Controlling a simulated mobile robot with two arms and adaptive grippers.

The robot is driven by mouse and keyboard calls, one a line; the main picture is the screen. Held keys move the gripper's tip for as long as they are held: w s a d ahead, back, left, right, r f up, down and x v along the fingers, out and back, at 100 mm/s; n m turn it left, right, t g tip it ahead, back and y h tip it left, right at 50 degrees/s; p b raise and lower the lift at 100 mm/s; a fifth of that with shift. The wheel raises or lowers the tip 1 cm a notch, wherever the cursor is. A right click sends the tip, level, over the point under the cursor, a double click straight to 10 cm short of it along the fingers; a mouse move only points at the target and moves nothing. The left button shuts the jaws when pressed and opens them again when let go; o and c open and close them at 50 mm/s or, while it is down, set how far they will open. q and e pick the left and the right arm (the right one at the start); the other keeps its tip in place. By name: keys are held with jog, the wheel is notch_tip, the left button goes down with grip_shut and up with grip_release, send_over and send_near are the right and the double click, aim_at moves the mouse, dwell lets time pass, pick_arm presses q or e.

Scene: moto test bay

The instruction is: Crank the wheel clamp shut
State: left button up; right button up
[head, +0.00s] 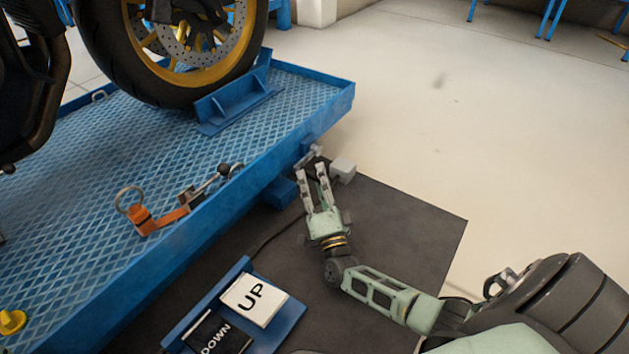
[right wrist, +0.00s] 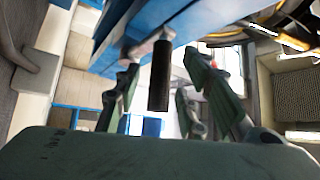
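The front wheel (head: 172,52) of a motorcycle stands on the blue lift platform, next to a blue wheel clamp plate (head: 235,100). A metal crank (head: 312,153) sticks out from the platform's side edge. Its black cylindrical handle (right wrist: 160,76) shows between my fingers in the right wrist view. My right gripper (head: 312,170) is at the crank, with its fingers open on either side of the handle. A gap shows between the handle and the fingers. My left gripper is not in view.
The blue lift platform (head: 85,170) fills the left side. An orange strap with a ring (head: 145,218) lies on it. A pedal unit marked UP and DOWN (head: 255,298) sits on the dark mat (head: 400,215). A pale grey block (head: 344,170) is beside my right gripper. The floor to the right is clear.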

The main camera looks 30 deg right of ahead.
jog(key=shift+w+d+r, duration=0.15)
jog(key=shift+w+r, duration=0.15)
jog(key=shift+w, duration=0.25)
grip_shut()
